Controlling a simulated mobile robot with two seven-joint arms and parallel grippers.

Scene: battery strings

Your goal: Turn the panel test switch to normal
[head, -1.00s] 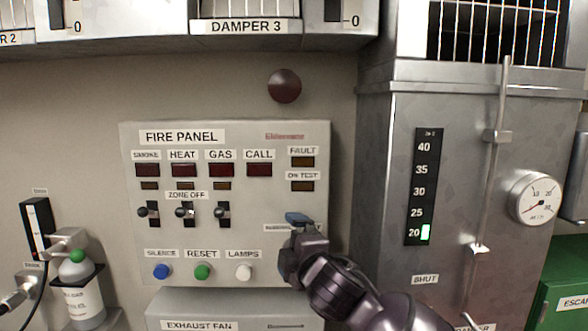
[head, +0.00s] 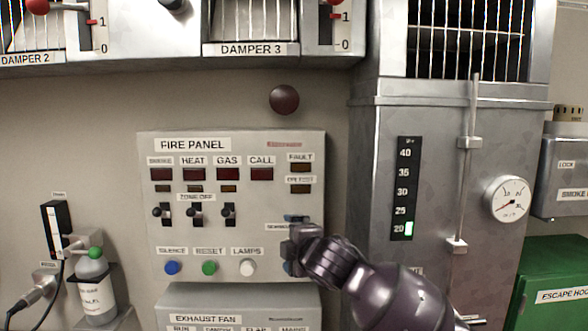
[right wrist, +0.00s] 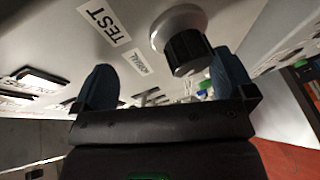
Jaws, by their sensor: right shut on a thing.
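The fire panel (head: 160,240) is on the wall in the head view. My right gripper (head: 290,244) is at the panel's right side, in front of the test switch, which it hides in that view. In the right wrist view the switch shows as a black ribbed knob (right wrist: 188,50) on a grey round base, beside the labels TEST (right wrist: 103,25) and NORMAL (right wrist: 136,62). The knob lies between the two blue fingers of my right gripper (right wrist: 165,82), nearer the right one. The gripper is shut on it. I cannot tell which label the knob points to. My left gripper is out of view.
Zone-off toggles (head: 197,213) and blue, green and white buttons (head: 209,267) sit left of my right gripper. The exhaust fan box (head: 240,296) is just below. A metal duct (head: 375,170) with a gauge (head: 507,198) stands to the right.

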